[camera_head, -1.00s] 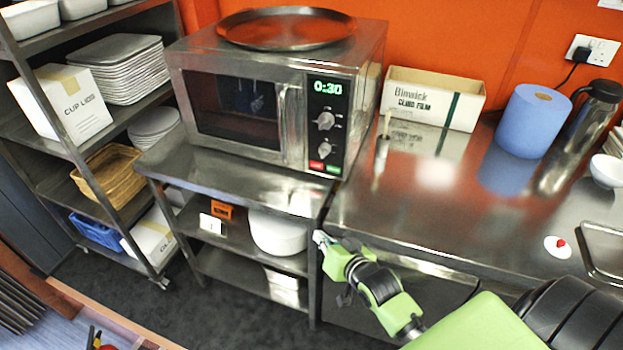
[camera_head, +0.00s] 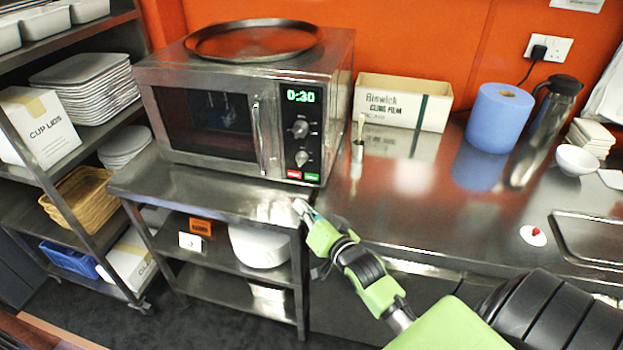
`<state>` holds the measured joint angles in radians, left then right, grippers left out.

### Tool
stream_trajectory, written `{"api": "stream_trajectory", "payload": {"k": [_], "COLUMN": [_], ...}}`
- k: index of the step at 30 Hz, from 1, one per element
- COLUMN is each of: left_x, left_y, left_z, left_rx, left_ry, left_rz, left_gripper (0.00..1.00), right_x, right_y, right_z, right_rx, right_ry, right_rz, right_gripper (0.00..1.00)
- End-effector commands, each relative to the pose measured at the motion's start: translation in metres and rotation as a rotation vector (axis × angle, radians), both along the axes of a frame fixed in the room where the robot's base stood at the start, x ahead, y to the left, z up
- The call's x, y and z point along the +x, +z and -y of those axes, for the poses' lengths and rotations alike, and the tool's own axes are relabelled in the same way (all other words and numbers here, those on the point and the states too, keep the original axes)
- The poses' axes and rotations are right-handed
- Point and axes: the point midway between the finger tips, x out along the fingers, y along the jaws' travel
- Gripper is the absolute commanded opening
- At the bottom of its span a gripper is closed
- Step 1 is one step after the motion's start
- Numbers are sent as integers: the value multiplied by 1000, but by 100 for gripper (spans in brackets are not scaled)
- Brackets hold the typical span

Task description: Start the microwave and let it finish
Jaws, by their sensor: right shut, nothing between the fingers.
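The steel microwave (camera_head: 205,82) stands on a low steel table with its door closed. Its green display (camera_head: 300,96) reads 0:30. Below the display are two knobs, then a red button (camera_head: 294,174) and a green button (camera_head: 311,177) at the bottom of the panel. My right gripper (camera_head: 300,207) is shut and empty, just in front of the table's right front corner, below the buttons and apart from them in the picture. My left gripper is not in view.
A round steel tray (camera_head: 254,40) lies on top of the microwave. The steel counter (camera_head: 420,200) to the right holds a cling film box (camera_head: 402,102), a blue paper roll (camera_head: 499,118) and a flask (camera_head: 553,108). A shelf rack (camera_head: 60,160) stands at left.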

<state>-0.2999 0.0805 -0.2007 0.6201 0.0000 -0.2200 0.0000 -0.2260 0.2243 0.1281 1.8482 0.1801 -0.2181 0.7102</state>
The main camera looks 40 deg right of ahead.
Motion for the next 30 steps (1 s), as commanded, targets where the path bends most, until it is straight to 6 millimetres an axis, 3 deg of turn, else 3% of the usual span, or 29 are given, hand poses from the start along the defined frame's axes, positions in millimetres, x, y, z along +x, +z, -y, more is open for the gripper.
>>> {"api": "stream_trajectory", "payload": {"k": [9,15,30], "left_x": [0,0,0], "left_y": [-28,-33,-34], "left_z": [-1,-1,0], "left_rx": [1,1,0], "left_ry": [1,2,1], "left_rz": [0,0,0], "left_gripper": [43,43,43], "right_x": [29,44,52], "right_y": [-3,-1,0], "right_z": [34,51,61], "right_rx": [-3,-2,1], "right_ry": [1,0,-1], "right_rz": [3,1,-1], "right_gripper": [0,0,0]}}
